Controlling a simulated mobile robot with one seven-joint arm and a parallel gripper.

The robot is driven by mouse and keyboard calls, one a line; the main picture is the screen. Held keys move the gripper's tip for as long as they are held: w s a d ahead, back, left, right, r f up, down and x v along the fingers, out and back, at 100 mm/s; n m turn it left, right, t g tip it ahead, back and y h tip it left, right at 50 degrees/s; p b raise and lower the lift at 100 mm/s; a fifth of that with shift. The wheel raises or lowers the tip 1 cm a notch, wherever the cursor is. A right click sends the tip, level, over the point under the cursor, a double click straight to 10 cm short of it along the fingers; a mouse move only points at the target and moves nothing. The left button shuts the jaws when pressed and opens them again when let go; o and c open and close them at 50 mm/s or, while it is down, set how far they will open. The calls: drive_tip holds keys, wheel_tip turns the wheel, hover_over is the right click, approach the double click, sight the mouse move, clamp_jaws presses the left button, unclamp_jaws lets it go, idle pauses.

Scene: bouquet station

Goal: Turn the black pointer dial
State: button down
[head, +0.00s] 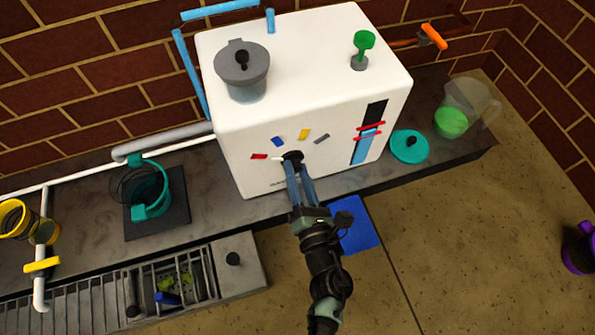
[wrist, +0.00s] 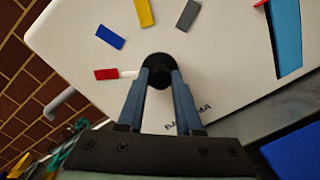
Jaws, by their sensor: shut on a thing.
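The black pointer dial (head: 292,157) is on the front face of the white machine (head: 245,165). In the wrist view the dial (wrist: 159,62) has a white pointer aimed left at the red mark (wrist: 106,74). Blue (wrist: 110,37), yellow (wrist: 145,12) and grey (wrist: 187,14) marks follow clockwise around it. My gripper (head: 295,168) reaches the dial from the front, and its blue fingers (wrist: 160,80) are shut on the dial's grip. The fingers hide part of the dial.
A level strip (head: 367,135) with red bands is right of the dial. A grey lidded container (head: 243,75) and green knob (head: 363,45) are on top of the machine. A teal lid (head: 409,147) and clear pitcher (head: 468,105) stand right, a teal-handled cup (head: 150,190) left.

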drive_tip(key=shift+m+p, duration=0.3)
drive_tip(key=shift+r+m+p, duration=0.15)
drive_tip(key=shift+m+p, duration=0.6)
drive_tip(key=shift+m, duration=0.05)
drive_tip(key=m+p, duration=0.2)
drive_tip(key=m, duration=0.1)
drive_tip(key=m+p, duration=0.4)
drive_tip(key=m, duration=0.2)
drive_tip(key=shift+m+g, duration=0.3)
drive_tip(key=m+p, duration=0.2)
drive_tip(key=m, duration=0.4)
drive_tip(key=shift+d+y, duration=0.1)
drive_tip(key=shift+y, duration=0.3)
drive_tip(key=m, duration=0.5)
drive_tip(key=shift+y+p, duration=0.3)
drive_tip(key=shift+p, duration=0.05)
drive_tip(key=shift+f, duration=0.2)
drive_tip(key=c, duration=0.6)
unclamp_jaws()
